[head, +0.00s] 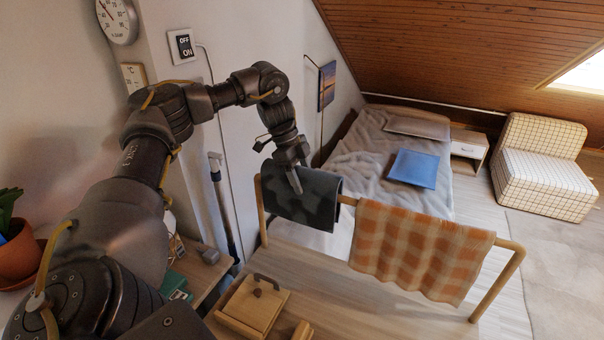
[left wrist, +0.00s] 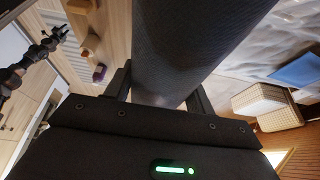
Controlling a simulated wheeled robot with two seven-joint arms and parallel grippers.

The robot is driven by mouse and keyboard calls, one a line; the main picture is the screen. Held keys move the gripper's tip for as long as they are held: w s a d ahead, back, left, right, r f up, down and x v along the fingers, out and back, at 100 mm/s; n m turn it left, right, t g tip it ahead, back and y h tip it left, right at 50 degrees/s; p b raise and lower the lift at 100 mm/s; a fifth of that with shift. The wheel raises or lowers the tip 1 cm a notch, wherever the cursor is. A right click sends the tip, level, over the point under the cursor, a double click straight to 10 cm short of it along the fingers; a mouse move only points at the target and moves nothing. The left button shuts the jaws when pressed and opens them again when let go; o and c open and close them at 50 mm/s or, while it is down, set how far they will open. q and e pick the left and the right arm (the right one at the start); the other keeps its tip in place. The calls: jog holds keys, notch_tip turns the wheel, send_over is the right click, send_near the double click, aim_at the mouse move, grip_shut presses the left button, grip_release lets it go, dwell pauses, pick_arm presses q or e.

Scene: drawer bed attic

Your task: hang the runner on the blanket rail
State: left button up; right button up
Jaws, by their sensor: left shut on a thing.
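The runner, a dark grey cloth (head: 318,208), lies across the left end of the wooden blanket rail (head: 348,200) and appears draped over it, with a flap hanging down. My left gripper (head: 295,182) points down at its top and is shut on it. In the left wrist view the runner (left wrist: 190,45) fills the middle between the fingers (left wrist: 160,98). Its far side and the rail beneath it are hidden. A dark arm, apparently my right (left wrist: 40,55), shows small at the left of that view; its jaws are too small to read.
An orange checked blanket (head: 420,245) hangs on the rail's right part, a short gap from the runner. A wooden top (head: 365,300) below holds a wooden box (head: 255,305). The bed (head: 350,150) with a blue cushion (head: 413,168) stands behind.

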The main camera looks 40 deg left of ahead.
pick_arm(q)
jog(key=shift+f+b, duration=0.65)
jog(key=shift+f, duration=1.15)
jog(key=o, duration=1.5)
jog(key=shift+o, duration=0.2)
jog(key=shift+a+r, duration=0.1)
jog(key=shift+r, duration=0.15)
jog(key=p+v, duration=0.2)
jog(key=v, duration=0.8)
jog(key=shift+r, duration=0.1)
